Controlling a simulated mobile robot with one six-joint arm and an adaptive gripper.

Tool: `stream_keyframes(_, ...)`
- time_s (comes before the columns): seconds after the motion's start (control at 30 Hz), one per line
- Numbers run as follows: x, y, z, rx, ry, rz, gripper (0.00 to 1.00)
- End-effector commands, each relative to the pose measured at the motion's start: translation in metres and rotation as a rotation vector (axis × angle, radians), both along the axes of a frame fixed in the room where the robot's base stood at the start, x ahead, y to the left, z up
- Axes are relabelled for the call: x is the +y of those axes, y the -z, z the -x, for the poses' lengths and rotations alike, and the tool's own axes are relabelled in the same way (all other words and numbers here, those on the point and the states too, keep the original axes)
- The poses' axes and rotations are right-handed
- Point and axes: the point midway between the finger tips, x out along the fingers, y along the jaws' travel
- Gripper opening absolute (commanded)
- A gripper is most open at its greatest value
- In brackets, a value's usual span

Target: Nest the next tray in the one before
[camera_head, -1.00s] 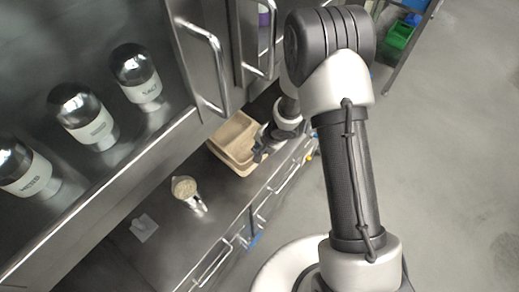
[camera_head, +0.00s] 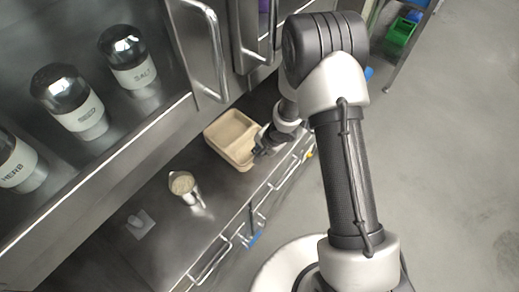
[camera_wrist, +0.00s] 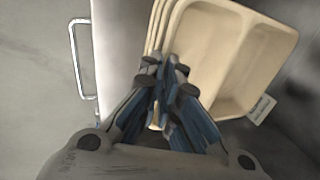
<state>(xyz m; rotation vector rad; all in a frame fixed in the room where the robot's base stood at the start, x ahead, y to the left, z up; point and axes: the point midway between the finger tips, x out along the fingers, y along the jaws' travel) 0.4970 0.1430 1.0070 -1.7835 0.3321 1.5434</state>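A beige two-compartment tray (camera_head: 232,137) sits on the dark counter in the head view. In the wrist view the upper tray (camera_wrist: 232,55) shows its divider and compartments. Several close rims along its left side show that it lies over other trays (camera_wrist: 154,28) in a stack. My gripper (camera_wrist: 165,72) is at the tray's near-left edge, its blue fingers close together with the beige wall between them. The fingers hide most of the pinched part. In the head view my gripper (camera_head: 264,146) is at the stack's right side.
A metal cup of rice (camera_head: 184,186) stands on the counter left of the trays, with a small pale card or holder (camera_head: 139,223) further left. Cabinet handles (camera_head: 205,45) hang close above the stack. Labelled shakers (camera_head: 127,57) stand on the shelf.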

Motion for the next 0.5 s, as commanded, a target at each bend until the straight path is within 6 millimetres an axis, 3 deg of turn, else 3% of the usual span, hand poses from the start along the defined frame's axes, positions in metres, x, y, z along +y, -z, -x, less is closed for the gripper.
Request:
stream_keyframes(0.17,0.0001,-0.0003,-0.0001,0.000,0.000,0.000,0.00)
stream_keyframes(0.2,0.0001,-0.0003,-0.0001,0.000,0.000,0.000,0.06)
stream_keyframes(0.5,0.0001,-0.0003,-0.0001,0.000,0.000,0.000,0.26)
